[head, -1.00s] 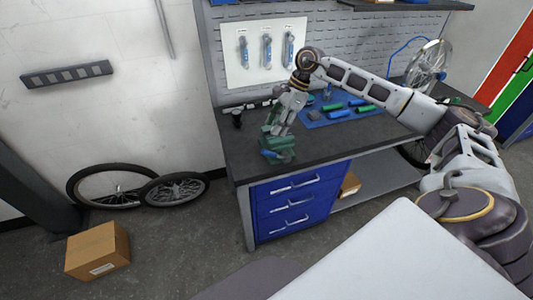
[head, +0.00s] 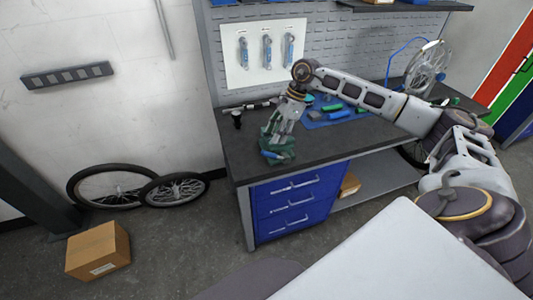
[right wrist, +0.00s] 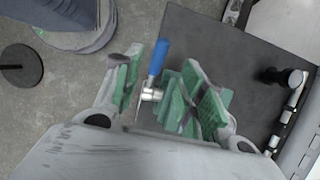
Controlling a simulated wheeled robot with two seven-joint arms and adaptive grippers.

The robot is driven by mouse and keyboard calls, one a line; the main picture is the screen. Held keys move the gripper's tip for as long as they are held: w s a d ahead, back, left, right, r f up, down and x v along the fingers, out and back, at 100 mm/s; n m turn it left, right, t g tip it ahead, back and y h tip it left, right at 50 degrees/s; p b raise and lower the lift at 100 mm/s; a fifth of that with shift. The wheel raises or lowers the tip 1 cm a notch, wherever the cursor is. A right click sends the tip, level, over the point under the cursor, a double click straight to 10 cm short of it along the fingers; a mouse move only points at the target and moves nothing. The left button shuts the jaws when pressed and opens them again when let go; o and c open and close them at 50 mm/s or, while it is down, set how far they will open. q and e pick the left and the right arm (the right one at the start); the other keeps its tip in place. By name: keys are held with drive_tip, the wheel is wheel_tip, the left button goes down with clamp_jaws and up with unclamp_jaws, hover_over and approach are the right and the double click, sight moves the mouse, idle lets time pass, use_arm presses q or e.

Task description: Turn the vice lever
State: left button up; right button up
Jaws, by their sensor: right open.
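The green vice (head: 280,154) sits at the front left corner of the workbench. Its lever has a blue handle (head: 271,155) at the front; in the right wrist view the blue handle (right wrist: 158,57) joins a silver metal piece. My right gripper (head: 275,138) is right over the vice, pointing down, and hides part of it. In the right wrist view my right gripper (right wrist: 167,80) is open, with the lever between its spread fingers and nearer the left one. I cannot tell whether a finger touches it. My left gripper is not in view.
The dark workbench top (head: 325,147) is clear right of the vice. A blue mat (head: 318,123) with green and blue items lies behind it. A black and silver tool (head: 237,117) is at the bench's back left. A cardboard box (head: 98,250) and wheels (head: 175,188) are on the floor.

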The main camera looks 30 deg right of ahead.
sight(267, 154)
drive_tip(key=shift+p+x, duration=0.85)
drive_tip(key=shift+x, duration=4.25)
drive_tip(key=shift+c, duration=0.5)
clamp_jaws()
